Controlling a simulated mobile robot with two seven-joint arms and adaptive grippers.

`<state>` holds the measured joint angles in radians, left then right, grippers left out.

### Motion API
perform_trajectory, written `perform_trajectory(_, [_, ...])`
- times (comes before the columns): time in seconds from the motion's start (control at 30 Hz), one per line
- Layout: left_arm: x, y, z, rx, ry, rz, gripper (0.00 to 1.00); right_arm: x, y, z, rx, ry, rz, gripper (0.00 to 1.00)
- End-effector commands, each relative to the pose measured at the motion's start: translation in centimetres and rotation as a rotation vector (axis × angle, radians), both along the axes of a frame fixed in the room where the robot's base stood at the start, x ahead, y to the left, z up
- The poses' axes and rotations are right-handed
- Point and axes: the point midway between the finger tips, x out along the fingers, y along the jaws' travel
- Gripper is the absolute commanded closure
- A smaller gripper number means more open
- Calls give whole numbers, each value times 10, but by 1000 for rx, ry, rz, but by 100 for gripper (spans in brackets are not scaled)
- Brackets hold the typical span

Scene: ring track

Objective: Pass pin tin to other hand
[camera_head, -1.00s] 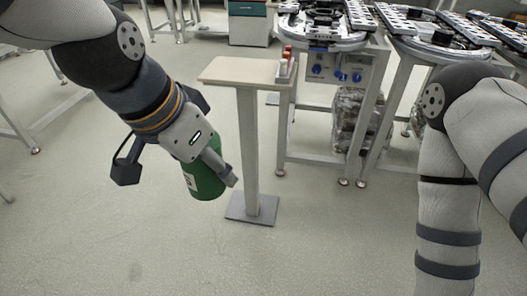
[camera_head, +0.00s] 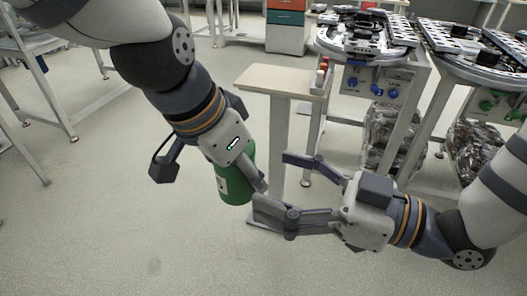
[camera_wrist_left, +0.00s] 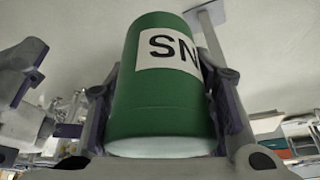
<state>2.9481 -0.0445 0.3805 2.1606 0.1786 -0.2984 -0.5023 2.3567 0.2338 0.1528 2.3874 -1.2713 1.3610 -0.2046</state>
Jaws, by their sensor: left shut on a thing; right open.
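The green tin (camera_head: 233,188) has a white label; in the left wrist view the tin (camera_wrist_left: 160,105) shows the letters "SN". My left gripper (camera_head: 246,177) is shut on it and holds it tilted above the floor, partly covering it. In the left wrist view its fingers (camera_wrist_left: 170,105) are on both sides of the tin. My right gripper (camera_head: 271,180) is open and empty, just right of the tin, with its fingers pointing left towards it. Its lower fingertip is close to the left gripper's fingertip; I cannot tell whether they touch.
A small pedestal table (camera_head: 272,80) stands behind the grippers, with small red and white items (camera_head: 321,74) at its right edge. Ring track tables (camera_head: 366,40) stand at the back right. A drawer cabinet (camera_head: 285,38) is farther back. The front floor is clear.

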Motion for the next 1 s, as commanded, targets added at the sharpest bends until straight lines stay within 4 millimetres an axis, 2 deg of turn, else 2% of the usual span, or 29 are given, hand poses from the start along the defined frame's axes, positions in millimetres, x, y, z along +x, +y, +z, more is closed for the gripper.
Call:
perform_trajectory(0.1, [0,0,0,0,-1,0,83,9,28,-1,-3,1,4,25])
perform_trajectory(0.3, [0,0,1,0,-1,0,83,20,58,-1,-3,3,1,25])
perform_trajectory(0.43, [0,0,1,0,-1,0,83,23,65,-1,-1,4,-1,25])
perform_trajectory(0.67, [0,0,1,0,-1,0,83,23,66,-1,-1,5,-2,25])
perform_trajectory(0.9, [0,0,1,0,-2,-1,83,23,66,0,-1,4,1,79])
perform_trajectory(0.97, [1,-1,1,-1,-3,-1,83,22,66,0,0,4,2,81])
perform_trajectory(1.0, [1,-1,1,-2,-4,-1,45,22,66,0,0,3,3,81])
